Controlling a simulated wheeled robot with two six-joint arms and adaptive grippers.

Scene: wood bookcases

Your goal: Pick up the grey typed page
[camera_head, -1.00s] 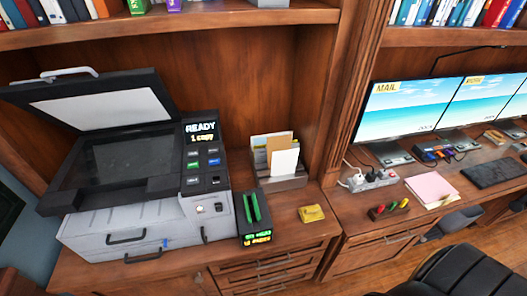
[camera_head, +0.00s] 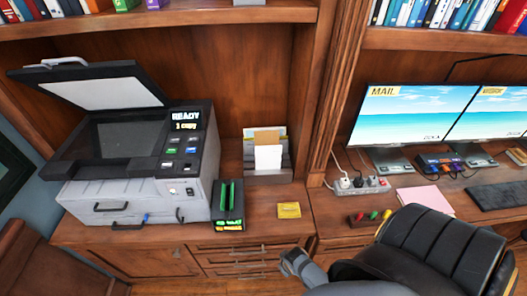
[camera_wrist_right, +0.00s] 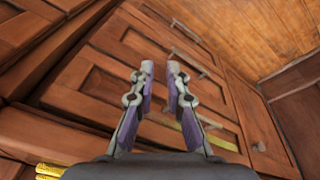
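I cannot pick out a grey typed page in either view. Papers stand in a letter holder (camera_head: 262,172) on the desk: a white sheet (camera_head: 268,158) in front, a tan one behind it and others at the back. No typing can be read on them. The copier (camera_head: 140,150) has its lid raised, and its dark glass looks bare. My right gripper (camera_wrist_right: 160,68) is open and empty, with wooden drawer fronts beyond its fingers. In the head view it is low in front of the drawers. My left gripper is not in view.
A black device with green slots (camera_head: 229,205) and a yellow pad (camera_head: 289,210) lie on the desk. A power strip (camera_head: 358,185), pink paper (camera_head: 426,199) and monitors (camera_head: 415,115) are to the right. A black chair (camera_head: 440,240) stands in front there.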

